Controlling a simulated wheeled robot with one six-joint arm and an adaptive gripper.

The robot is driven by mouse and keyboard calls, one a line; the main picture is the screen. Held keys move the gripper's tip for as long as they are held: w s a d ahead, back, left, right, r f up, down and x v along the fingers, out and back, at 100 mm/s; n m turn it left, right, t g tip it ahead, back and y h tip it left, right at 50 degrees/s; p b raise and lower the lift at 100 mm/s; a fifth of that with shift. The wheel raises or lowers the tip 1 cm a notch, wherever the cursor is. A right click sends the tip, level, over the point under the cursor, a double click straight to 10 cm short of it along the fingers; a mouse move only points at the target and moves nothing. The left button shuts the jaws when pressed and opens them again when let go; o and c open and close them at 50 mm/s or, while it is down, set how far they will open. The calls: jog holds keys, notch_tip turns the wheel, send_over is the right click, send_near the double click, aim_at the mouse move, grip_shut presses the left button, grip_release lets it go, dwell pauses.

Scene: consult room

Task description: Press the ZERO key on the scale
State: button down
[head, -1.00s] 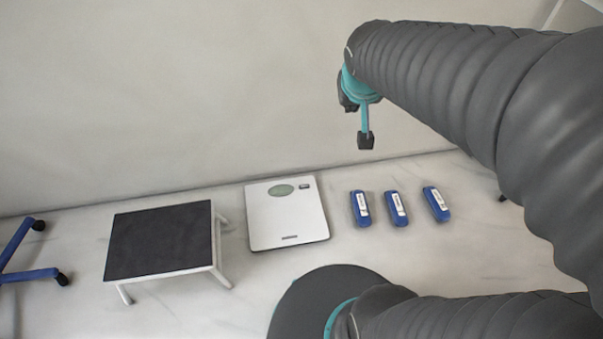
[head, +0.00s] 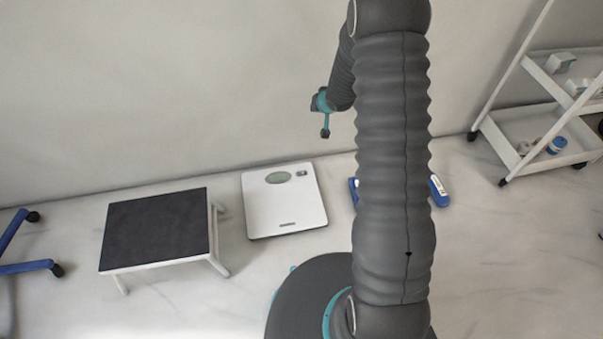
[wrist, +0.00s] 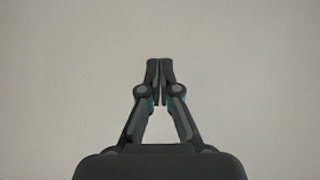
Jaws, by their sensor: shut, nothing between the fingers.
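The white scale (head: 285,211) lies flat on the floor near the wall in the head view. It has an oval greenish display (head: 278,177) at its far end. A small dark key (head: 302,173) sits right of the display; its label is too small to read. My gripper (head: 325,133) hangs above the floor, right of the scale and beyond its far edge, not touching anything. In the wrist view my gripper (wrist: 159,68) is shut with its fingertips together and empty, against a plain pale surface. The scale does not show there.
A black-topped step stool (head: 155,229) stands left of the scale. Blue packs (head: 439,191) lie to its right, partly hidden by my arm. A white shelf cart (head: 540,130) stands at the right. Blue chair legs (head: 25,267) show at the left edge.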

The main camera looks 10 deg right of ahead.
notch_tip(320, 180, down, 13)
jog(key=a+y, duration=0.2)
jog(key=y, duration=0.2)
send_over(303, 174)
notch_tip(303, 174, down, 8)
jog(key=shift+g+b, duration=0.35)
jog(key=shift+g, duration=0.05)
jog(key=shift+f+b, duration=3.15)
jog(key=shift+f, duration=1.2)
jog(key=shift+f+b, duration=0.3)
jog(key=shift+f, duration=0.1)
